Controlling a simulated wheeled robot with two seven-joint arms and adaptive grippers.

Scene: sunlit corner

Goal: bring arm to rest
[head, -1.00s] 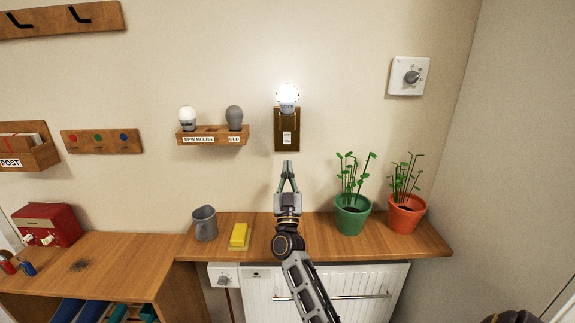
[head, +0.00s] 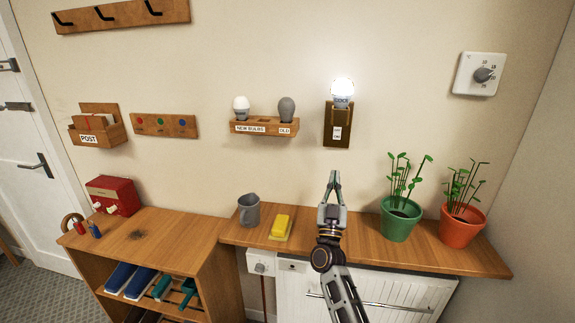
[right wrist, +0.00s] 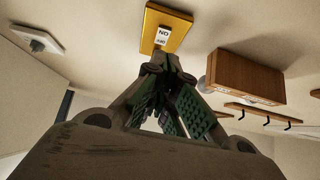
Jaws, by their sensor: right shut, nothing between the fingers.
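My right gripper (head: 333,178) is shut and empty in the head view. It points up in front of the wall, above the wooden shelf (head: 360,244) and below the lamp's switch plate. In the right wrist view the fingers of the gripper (right wrist: 160,62) meet at the tips, below the switch plate (right wrist: 166,22). The lit bulb (head: 342,90) sits on top of the brown switch plate (head: 338,138). My left gripper is not in view.
A green pot (head: 400,222) and an orange pot (head: 462,228) with plants stand right of the arm. A grey mug (head: 249,212) and a yellow sponge (head: 281,225) stand left. The bulb rack (head: 264,130) and a dial (head: 480,74) are on the wall.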

